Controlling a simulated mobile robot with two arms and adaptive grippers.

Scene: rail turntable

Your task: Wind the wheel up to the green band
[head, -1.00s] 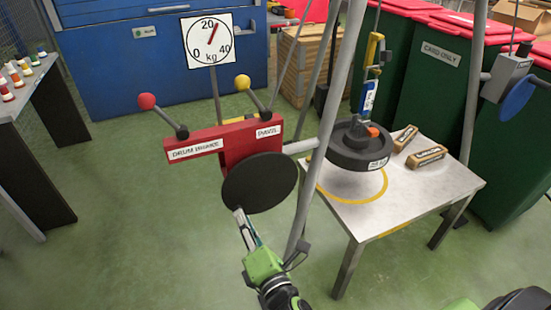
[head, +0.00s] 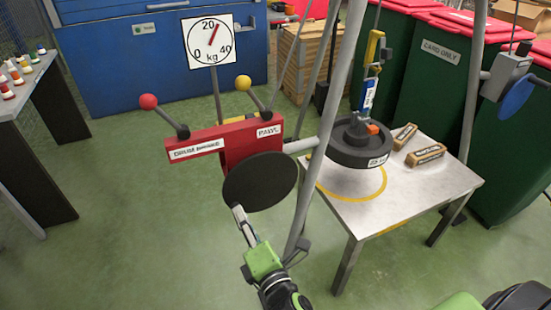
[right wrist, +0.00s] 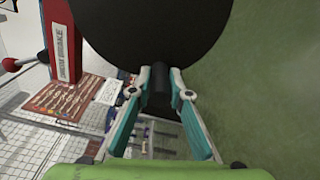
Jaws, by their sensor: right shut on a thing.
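The dark hanging wheel (head: 350,152) is on a hook over the metal table (head: 350,213), with a blue-and-yellow hanging unit (head: 370,80) above it. I cannot tell whether it touches the tabletop. The red winch (head: 250,148) carries a DRUM BRAKE label and a PAWL label, with a black disc (head: 258,182) on its near side. My right gripper (head: 238,210) is at the disc's lower edge. In the right wrist view its fingers (right wrist: 160,85) are shut on a black handle (right wrist: 159,100) on the black disc (right wrist: 150,30). I see no green band. My left gripper is out of view.
A red-knobbed lever (head: 165,115) and a yellow-knobbed lever (head: 257,98) rise from the winch. The dial (head: 209,41) has its needle a little past 20 kg. Grey frame legs (head: 325,130) stand close right of my gripper. Two small boxes (head: 426,154) lie on the table.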

